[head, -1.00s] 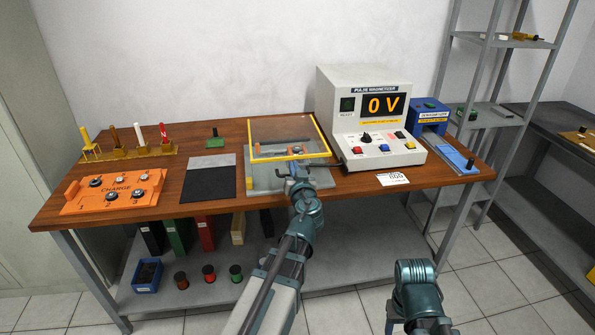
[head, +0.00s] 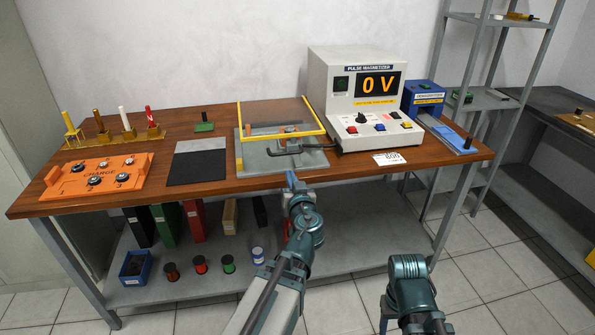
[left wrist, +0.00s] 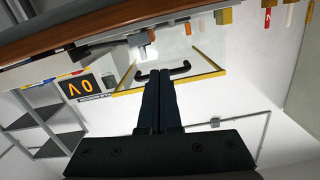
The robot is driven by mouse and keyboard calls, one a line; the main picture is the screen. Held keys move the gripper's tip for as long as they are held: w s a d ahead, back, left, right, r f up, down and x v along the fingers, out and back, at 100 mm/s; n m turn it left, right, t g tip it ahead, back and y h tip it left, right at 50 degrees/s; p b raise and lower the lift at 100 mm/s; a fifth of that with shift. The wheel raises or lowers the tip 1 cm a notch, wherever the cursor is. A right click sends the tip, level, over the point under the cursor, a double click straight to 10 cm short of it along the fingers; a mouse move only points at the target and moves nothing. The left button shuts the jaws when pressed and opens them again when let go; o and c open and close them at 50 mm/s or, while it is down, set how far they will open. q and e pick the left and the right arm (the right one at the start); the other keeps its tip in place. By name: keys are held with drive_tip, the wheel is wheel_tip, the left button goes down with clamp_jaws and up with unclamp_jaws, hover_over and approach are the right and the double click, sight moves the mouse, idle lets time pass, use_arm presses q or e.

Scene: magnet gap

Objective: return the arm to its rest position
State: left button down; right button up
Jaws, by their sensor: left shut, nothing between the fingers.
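My left gripper (head: 290,175) is shut and empty, just in front of the table's front edge in the head view. Its dark closed fingers (left wrist: 158,85) point up the middle of the left wrist view. Beyond the fingertips is a black handle (head: 300,150) on the front of the yellow-framed clear guard (head: 240,137); the handle also shows in the left wrist view (left wrist: 180,70). The fingers look apart from it. My right arm shows at the lower right of the head view, but its gripper cannot be seen.
The wooden table (head: 215,120) holds the pulse magnetizer (head: 325,85) reading 0 V, an orange charge tray (head: 75,185), a dark mat (head: 195,168) and a blue device (head: 425,100). A lower shelf (head: 345,215) lies beneath. The floor at right front looks clear.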

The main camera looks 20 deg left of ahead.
use_arm(q)
drive_tip(key=shift+r, duration=0.1)
drive_tip(key=s+d+m+g+h+p, duration=0.8)
drive_tip(key=s+d+g+p, duration=0.6)
drive_tip(key=s+d+p, duration=0.7)
drive_tip(key=d+m, duration=0.1)
drive_tip(key=d, duration=0.2)
drive_tip(key=shift+s+r, duration=0.4)
